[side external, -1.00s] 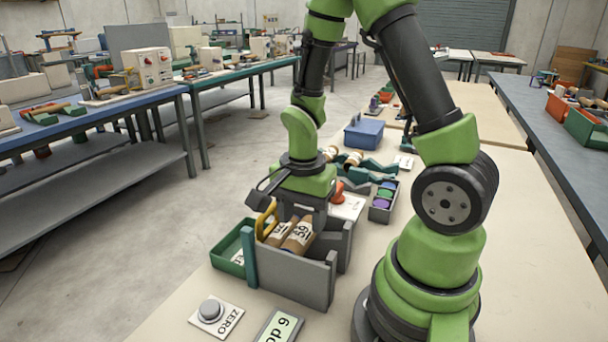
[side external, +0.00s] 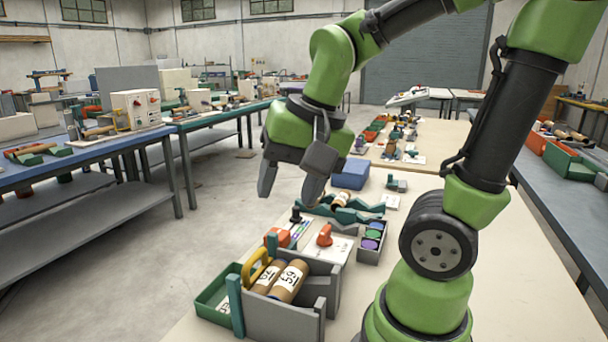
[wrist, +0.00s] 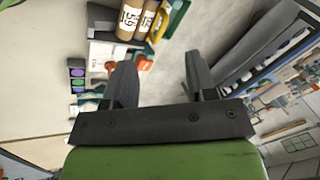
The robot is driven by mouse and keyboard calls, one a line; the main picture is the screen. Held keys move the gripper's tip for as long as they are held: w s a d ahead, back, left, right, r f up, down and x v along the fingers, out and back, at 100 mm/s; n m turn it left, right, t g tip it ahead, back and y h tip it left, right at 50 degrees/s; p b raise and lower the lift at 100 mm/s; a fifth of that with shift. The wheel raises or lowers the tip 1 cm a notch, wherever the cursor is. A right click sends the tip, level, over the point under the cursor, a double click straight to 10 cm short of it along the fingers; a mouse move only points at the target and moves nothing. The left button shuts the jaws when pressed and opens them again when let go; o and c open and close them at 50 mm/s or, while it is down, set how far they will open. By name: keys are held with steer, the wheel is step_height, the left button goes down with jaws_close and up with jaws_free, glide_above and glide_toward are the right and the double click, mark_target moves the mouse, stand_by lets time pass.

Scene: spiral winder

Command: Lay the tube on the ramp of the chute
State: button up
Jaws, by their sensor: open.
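Two brown cardboard tubes with white number labels, the right one (side external: 288,282) and the left one (side external: 265,277), lie side by side in a grey walled holder that looks like the chute (side external: 277,322). The surface under them is hidden. Both tubes also show at the top of the wrist view, the left one there (wrist: 130,18) and the right one (wrist: 150,20). My gripper (side external: 291,188) is open and empty, raised well above and behind the holder.
A yellow handle (side external: 256,264) and a green tray (side external: 213,301) are at the holder's left. Behind it are a red knob (side external: 325,235), a dark box of coloured discs (side external: 371,236), a teal cradle (side external: 360,216) with a tube (side external: 341,200), and a blue bin (side external: 350,174).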

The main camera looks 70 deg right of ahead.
steer(key=s+a+r+n+t+y, duration=0.1)
steer(key=s+a+r+n+t, duration=0.2)
steer(key=n, duration=0.3)
steer(key=shift+s+a+r+n, duration=0.25)
steer(key=shift+s+r+n, duration=0.05)
steer(key=shift+s+n, duration=0.1)
stand_by(1.2)
